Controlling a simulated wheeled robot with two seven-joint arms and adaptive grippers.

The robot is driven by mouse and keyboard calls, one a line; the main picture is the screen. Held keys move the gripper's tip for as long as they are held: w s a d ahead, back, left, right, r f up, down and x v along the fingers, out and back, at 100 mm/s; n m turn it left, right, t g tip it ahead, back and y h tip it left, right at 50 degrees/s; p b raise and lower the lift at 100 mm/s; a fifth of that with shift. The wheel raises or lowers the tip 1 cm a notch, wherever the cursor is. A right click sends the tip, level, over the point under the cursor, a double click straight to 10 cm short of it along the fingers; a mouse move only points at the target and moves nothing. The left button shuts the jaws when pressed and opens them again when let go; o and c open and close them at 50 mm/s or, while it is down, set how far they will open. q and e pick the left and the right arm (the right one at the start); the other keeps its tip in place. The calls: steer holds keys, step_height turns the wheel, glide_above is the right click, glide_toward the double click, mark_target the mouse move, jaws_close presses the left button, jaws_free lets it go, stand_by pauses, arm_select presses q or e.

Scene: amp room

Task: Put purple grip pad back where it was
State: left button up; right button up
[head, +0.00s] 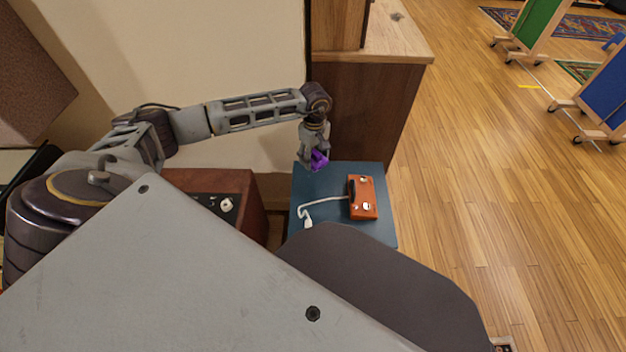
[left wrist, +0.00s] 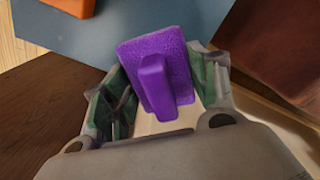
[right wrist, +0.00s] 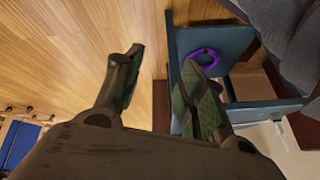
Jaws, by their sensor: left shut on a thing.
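The purple grip pad (head: 319,159) is in my left gripper (head: 311,163) above the back left part of the blue cabinet top (head: 325,182) in the head view. In the left wrist view the pad (left wrist: 178,55) shows as a flat purple plate with a raised bar, between the two green-lined fingers of my left gripper (left wrist: 163,95). The pad is tilted in the picture.
An orange box (head: 368,198) with a white cable (head: 318,201) lies on the blue top. A brown wooden cabinet (head: 365,115) stands behind it.

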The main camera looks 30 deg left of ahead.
arm_select(q)
steer(key=shift+w+a+f+n+b, duration=0.2)
steer(key=shift+a+f+n+b, duration=0.1)
steer(key=shift+n+b, duration=0.1)
arm_select(e)
steer(key=shift+s+a+r, duration=0.15)
steer(key=shift+a+r, duration=0.4)
steer(key=shift+a, duration=0.05)
arm_select(q)
steer(key=b, duration=0.2)
glide_above(313, 179)
steer(key=shift+f, duration=2.5)
arm_select(e)
steer(key=f, duration=0.2)
steer(key=f+t+y, duration=0.1)
steer(key=shift+a+f+m, duration=0.3)
arm_select(q)
steer(key=shift+f+b, duration=0.85)
steer(key=shift+f, duration=1.65)
arm_select(e)
step_height(313, 179, down, 2)
steer(key=shift+a, duration=0.15)
arm_select(q)
steer(key=shift+f, duration=0.1)
arm_select(e)
steer(key=shift+f, duration=0.15)
